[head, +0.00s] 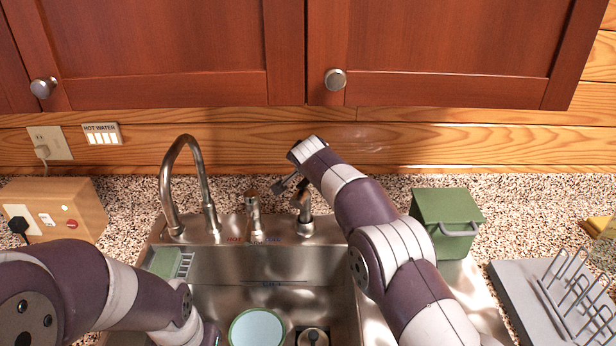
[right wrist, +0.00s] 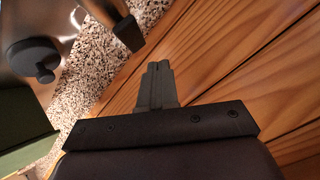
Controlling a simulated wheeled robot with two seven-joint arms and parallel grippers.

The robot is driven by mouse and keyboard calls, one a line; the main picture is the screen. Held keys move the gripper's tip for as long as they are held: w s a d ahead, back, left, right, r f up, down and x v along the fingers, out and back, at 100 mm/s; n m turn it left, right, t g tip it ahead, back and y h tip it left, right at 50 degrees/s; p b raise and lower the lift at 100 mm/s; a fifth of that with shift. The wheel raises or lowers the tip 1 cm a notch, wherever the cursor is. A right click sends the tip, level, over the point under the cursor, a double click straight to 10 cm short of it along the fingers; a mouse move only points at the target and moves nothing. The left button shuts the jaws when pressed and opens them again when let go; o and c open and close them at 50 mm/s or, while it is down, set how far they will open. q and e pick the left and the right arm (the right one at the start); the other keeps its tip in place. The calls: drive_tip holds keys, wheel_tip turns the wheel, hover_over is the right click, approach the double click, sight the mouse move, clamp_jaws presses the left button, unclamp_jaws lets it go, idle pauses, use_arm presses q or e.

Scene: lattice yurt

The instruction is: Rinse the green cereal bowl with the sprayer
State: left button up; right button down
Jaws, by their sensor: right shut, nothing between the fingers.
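The green cereal bowl (head: 258,329), with a pale blue inside, sits low in the steel sink, cut by the bottom edge of the head view. The sprayer (head: 304,222) stands upright at the back right of the sink deck. My right gripper (head: 279,187) is shut and empty, above and just left of the sprayer's top. In the right wrist view its fingers (right wrist: 157,84) are together, apart from a brownish piece with a black tip, probably the sprayer. My left gripper (head: 211,334) is at the bottom edge, left of the bowl; its fingers are not clearly visible.
A curved faucet (head: 182,180) and a lever (head: 254,214) stand left of the sprayer. A green box (head: 445,217) and a grey dish rack (head: 525,295) are on the right. A wooden box (head: 68,209) is at left. Cupboards (head: 180,45) hang above.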

sight(308, 183)
drive_tip(key=shift+s+a+r+p, duration=0.15)
drive_tip(key=shift+r+p, duration=0.3)
drive_tip(key=shift+r, duration=0.7)
drive_tip(key=shift+s+r+p, duration=0.15)
drive_tip(key=shift+r+p, duration=0.3)
drive_tip(key=shift+r, duration=0.7)
drive_tip(key=shift+f, duration=0.1)
drive_tip(key=s+d+f+n+g, duration=0.4)
drive_tip(key=s+d+f, duration=0.2)
drive_tip(key=s+d, duration=0.6)
drive_tip(key=s+d+f+n+g, duration=0.1)
drive_tip(key=s+d+f, duration=0.1)
drive_tip(key=s, duration=0.8)
drive_tip(key=s+d+f+n+g, duration=0.1)
drive_tip(key=s+d+f+g, duration=0.1)
drive_tip(key=s, duration=0.8)
drive_tip(key=s+d+f+n+g, duration=0.1)
drive_tip(key=s+f, duration=0.3)
drive_tip(key=s, duration=0.6)
drive_tip(key=shift+d+n+g, duration=0.4)
drive_tip(key=shift+d+g, duration=0.2)
